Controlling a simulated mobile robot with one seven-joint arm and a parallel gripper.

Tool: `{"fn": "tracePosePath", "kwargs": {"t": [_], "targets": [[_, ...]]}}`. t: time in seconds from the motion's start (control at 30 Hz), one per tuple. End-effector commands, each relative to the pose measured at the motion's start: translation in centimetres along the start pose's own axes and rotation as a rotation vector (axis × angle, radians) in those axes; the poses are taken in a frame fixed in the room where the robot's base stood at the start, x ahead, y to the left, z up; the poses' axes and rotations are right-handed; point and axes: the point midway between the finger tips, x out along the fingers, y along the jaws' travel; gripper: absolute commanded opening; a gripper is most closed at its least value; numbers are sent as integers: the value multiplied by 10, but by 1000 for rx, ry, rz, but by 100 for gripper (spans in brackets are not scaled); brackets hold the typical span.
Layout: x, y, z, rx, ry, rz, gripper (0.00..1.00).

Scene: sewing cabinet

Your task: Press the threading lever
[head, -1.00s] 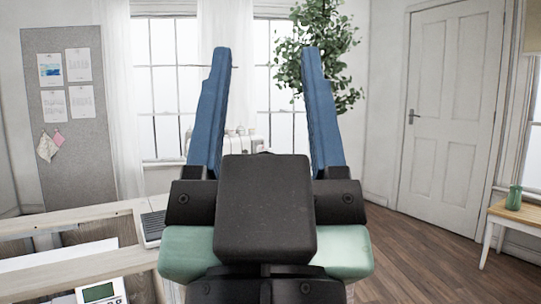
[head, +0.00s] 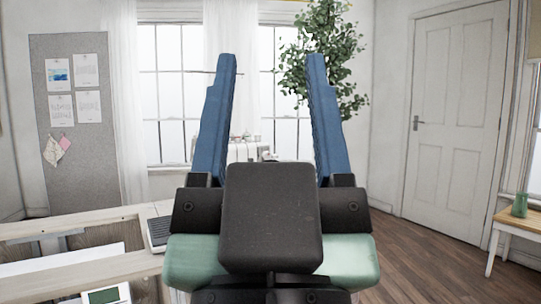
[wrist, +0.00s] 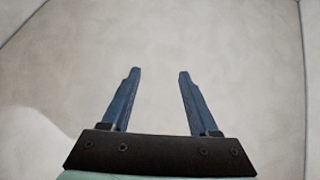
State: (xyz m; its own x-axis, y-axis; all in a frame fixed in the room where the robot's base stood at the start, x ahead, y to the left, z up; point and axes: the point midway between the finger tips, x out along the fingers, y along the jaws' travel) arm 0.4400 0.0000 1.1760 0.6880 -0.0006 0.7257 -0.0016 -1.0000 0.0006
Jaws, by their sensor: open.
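My gripper (head: 272,62) is open and empty, with its two blue fingers pointing up in the head view. It also shows in the wrist view (wrist: 160,70), where only a plain pale surface lies beyond the fingers. A white sewing machine (head: 243,151) stands in front of the window in the head view, seen between and behind the fingers, well apart from them. My gripper hides much of it. I cannot make out the threading lever.
A pale wooden cabinet (head: 128,268) with open compartments is at the lower left, with a laptop (head: 158,233) and a small device with a display (head: 104,297). A side table (head: 519,221) with a green vase (head: 520,205) stands at right. The wooden floor (head: 425,262) there is clear.

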Motion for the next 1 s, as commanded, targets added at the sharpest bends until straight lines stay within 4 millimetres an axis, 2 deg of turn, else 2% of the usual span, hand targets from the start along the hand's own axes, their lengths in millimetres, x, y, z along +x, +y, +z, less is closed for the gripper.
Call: {"fn": "tracePosePath", "kwargs": {"t": [0.03,0.17,0.3,0.37,0.57,1.0], "targets": [[0,0,0,0,0,0,57],[3,0,-3,0,0,0,34],[16,0,-15,0,0,0,9],[26,0,-24,0,0,0,0],[69,0,-66,0,0,-1,0],[177,0,-168,1,0,-2,0]]}}
